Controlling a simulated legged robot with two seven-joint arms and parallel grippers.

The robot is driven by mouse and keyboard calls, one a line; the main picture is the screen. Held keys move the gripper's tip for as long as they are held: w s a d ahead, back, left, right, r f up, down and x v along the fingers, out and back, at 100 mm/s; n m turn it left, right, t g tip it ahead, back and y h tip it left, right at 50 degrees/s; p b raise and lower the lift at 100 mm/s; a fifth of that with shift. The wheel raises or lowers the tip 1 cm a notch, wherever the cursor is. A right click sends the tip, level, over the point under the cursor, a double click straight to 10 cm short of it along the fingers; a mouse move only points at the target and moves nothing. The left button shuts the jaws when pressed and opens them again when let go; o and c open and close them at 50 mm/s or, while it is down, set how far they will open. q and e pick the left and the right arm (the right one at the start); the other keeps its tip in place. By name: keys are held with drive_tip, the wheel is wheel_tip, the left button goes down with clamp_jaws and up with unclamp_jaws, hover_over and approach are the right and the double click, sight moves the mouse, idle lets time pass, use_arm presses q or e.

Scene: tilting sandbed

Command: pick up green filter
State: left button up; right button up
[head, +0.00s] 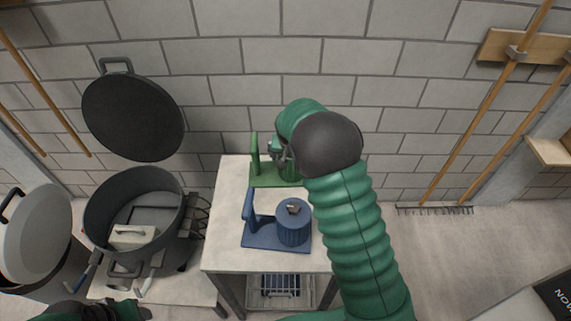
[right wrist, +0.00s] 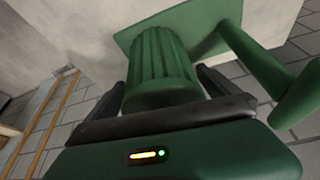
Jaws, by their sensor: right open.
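The green filter (right wrist: 160,62) is a ribbed green cylinder in the right wrist view, against its green stand (right wrist: 190,25). In the head view the green stand (head: 270,179) is at the back of the white table, and my right arm hides the filter there. My right gripper (head: 281,155) is over the stand. In the right wrist view its two dark fingers (right wrist: 162,88) are apart, one on each side of the filter's near end. I cannot tell whether they touch it. Part of my left gripper (head: 110,312) shows at the bottom left, its jaws unclear.
A blue filter (head: 293,226) on a blue stand (head: 258,236) sits in front on the white table (head: 225,255). A large dark pot (head: 100,215) with a raised round lid (head: 132,118) stands left. A block wall (head: 220,60) is close behind.

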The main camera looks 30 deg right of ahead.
drive_tip(key=shift+a+r, duration=0.1)
drive_tip(key=shift+a, duration=0.05)
drive_tip(key=shift+c, duration=0.3)
drive_tip(key=shift+s+a+r, duration=0.1)
drive_tip(key=shift+r, duration=0.05)
drive_tip(key=c, duration=1.9)
